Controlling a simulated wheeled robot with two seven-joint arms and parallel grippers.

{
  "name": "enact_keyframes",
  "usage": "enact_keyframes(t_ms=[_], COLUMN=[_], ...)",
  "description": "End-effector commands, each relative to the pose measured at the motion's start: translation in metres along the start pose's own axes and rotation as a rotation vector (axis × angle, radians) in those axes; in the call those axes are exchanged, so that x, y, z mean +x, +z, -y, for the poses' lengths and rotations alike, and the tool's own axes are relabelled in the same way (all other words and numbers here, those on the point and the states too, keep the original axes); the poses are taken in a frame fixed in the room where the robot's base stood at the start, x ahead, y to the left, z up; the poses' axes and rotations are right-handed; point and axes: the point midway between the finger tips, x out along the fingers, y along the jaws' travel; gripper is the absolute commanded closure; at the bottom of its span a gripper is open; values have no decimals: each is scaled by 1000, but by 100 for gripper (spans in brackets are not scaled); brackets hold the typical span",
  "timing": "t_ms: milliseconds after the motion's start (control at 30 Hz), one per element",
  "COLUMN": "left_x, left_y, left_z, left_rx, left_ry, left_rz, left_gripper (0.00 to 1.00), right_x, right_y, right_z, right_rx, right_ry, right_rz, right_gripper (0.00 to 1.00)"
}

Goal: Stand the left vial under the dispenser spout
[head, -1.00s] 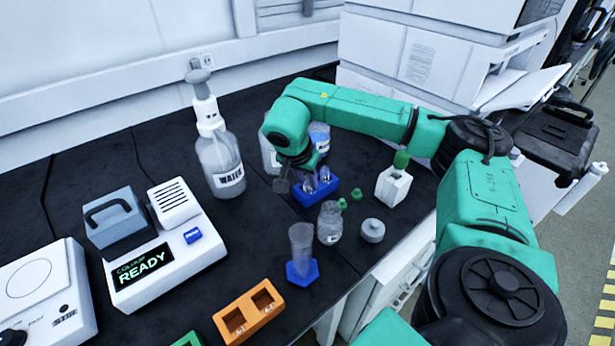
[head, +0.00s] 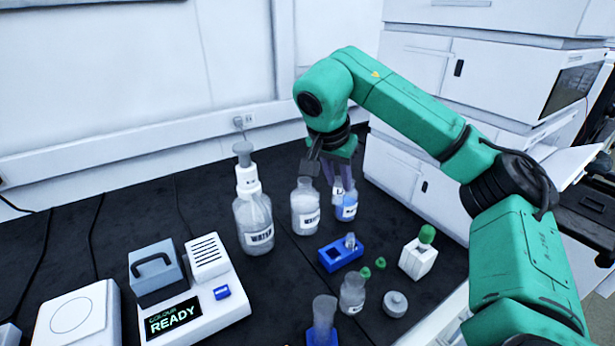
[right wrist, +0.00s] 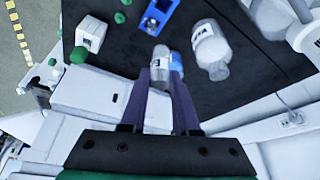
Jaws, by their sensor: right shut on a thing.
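My right gripper (head: 338,172) has purple fingers shut on a small clear vial (head: 338,187), held up in the air behind the blue rack (head: 342,257). The vial also shows between the fingertips in the right wrist view (right wrist: 160,58). The rack's left hole is empty and another clear vial (head: 350,241) stands in its right hole. The dispenser (head: 254,225), a clear bottle labelled WATER with a grey pump top, stands upright to the left of the gripper. I cannot make out its spout clearly. My left gripper is not in view.
A clear bottle (head: 305,208) and a blue-labelled bottle (head: 347,209) stand close to the held vial. A jar (head: 352,293), loose green caps (head: 380,263) and a white block (head: 418,258) lie nearer. A READY device (head: 192,308) is at left. Dark bench is clear behind it.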

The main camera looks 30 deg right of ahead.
Motion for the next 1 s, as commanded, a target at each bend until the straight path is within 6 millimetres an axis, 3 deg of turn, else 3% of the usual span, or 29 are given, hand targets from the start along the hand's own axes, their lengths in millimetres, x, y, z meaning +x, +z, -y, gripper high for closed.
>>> enact_keyframes(t_ms=[267, 367, 500, 700, 800, 1000], left_x=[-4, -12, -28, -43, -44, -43], left_y=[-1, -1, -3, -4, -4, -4], left_z=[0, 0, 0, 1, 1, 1], left_rx=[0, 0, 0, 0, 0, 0], left_ry=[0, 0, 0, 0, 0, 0], left_rz=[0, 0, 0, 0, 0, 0], left_gripper=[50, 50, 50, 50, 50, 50], right_x=[-5, -17, -40, -65, -68, -69], right_y=[6, 25, 74, 143, 157, 158], right_z=[4, 13, 27, 28, 26, 26], right_rx=[-36, -143, -395, -713, -774, -783], right_ry=[-14, -60, -165, -294, -321, -326], right_rz=[-2, -8, -13, -3, 0, -5], right_gripper=[100, 100, 100, 100, 100, 100])
